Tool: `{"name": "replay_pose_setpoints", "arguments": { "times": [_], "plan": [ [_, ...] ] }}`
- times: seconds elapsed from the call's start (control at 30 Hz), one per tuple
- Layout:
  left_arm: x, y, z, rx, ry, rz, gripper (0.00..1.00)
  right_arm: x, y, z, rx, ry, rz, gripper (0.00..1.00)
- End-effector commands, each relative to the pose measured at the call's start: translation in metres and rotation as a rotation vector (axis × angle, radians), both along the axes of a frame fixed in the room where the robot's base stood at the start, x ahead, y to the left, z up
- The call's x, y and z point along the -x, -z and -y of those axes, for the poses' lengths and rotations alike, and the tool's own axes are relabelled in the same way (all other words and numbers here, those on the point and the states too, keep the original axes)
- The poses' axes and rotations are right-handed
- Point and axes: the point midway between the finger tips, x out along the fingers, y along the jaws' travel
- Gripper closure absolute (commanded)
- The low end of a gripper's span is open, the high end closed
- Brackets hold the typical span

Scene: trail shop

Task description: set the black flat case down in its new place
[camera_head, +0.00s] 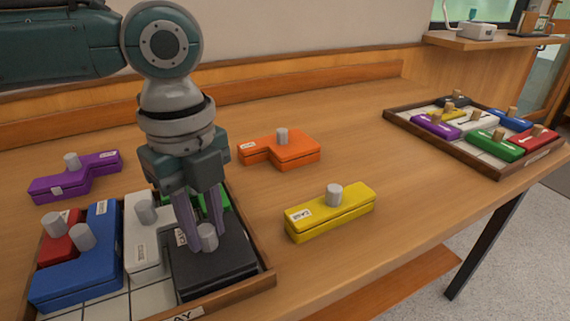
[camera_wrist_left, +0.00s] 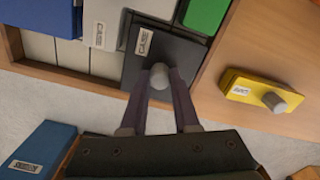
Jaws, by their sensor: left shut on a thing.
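The black flat case (camera_head: 215,268) is at the right front corner of the near tray (camera_head: 262,282), level and beside the white case (camera_head: 142,240). I cannot tell whether its underside touches the tray floor. My left gripper (camera_head: 206,228) points down from above, shut on the grey knob of the black case. The wrist view also shows the black case (camera_wrist_left: 172,48) and its knob between the fingers (camera_wrist_left: 159,85). A green case (camera_head: 222,197) is behind it, partly hidden by the gripper. My right gripper is not in view.
The near tray also holds a blue case (camera_head: 75,265) and a red case (camera_head: 55,245). Purple (camera_head: 75,180), orange (camera_head: 285,150) and yellow (camera_head: 330,215) cases lie loose on the table. A far tray (camera_head: 480,160) holds several small coloured cases.

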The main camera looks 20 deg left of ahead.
Motion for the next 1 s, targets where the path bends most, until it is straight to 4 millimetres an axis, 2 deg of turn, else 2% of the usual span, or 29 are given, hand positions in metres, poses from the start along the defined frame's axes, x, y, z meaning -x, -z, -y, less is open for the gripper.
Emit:
{"name": "replay_pose_setpoints", "arguments": {
  "times": [0.03,0.3,0.6,0.77,1.0],
  "plan": [
    [0.0,0.002,0.0,0.001,0.0,-0.001,0.7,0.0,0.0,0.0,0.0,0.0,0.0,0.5],
    [0.0,0.001,0.0,0.0,0.0,0.0,0.41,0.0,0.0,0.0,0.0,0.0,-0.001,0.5],
    [0.0,-0.004,0.0,0.0,0.0,0.001,0.41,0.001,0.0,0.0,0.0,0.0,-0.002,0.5],
    [-0.001,-0.03,0.0,0.002,-0.001,0.003,0.41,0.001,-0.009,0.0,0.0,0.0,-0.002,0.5],
    [-0.001,-0.085,0.001,0.002,-0.001,0.003,0.41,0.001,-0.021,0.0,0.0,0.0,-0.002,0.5]
  ]
}}
